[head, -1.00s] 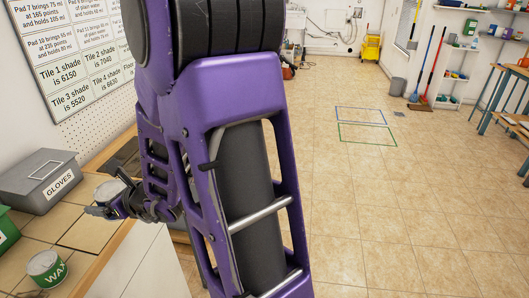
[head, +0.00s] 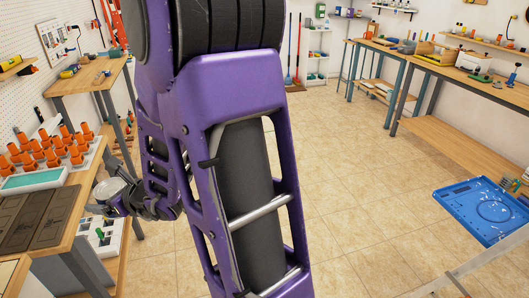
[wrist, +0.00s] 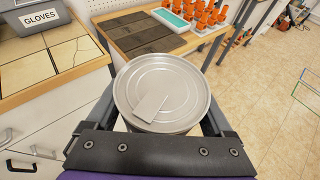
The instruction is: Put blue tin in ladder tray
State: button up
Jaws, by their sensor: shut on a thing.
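My gripper (head: 112,196) is at the left of the head view, partly behind my own purple arm. It is shut on a tin (wrist: 160,85), whose round silver lid fills the middle of the wrist view. The tin also shows in the head view (head: 108,188), small and upright, above the floor beside the left bench. Its side is mostly hidden, so its colour is hard to tell. The blue ladder tray (head: 470,213) is at the right of the head view, far from my gripper and the tin. It has round recesses and looks bare on top.
A pale ladder rail (head: 462,282) slopes below the tray. Workbenches (head: 410,60) line the back right. Tiled floor (head: 360,190) between them is clear.

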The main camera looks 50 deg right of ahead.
aim_at(479, 210)
jog(key=l+z, duration=0.25)
jog(key=z, duration=0.25)
jog(key=i+l+z, duration=0.1)
jog(key=z, duration=0.4)
jog(key=i+l+z, duration=0.15)
jog(key=z, duration=0.35)
jog(key=i+l+z, duration=0.15)
jog(key=z, duration=0.4)
jog(key=i+l+z, duration=0.1)
jog(key=z, duration=0.4)
jog(key=i+z, duration=0.2)
jog(key=z, duration=0.3)
jog(key=i+j+z, duration=0.1)
jog(key=z, duration=0.4)
jog(key=i+j+z, duration=0.15)
jog(key=z, duration=0.35)
jog(key=i, duration=0.05)
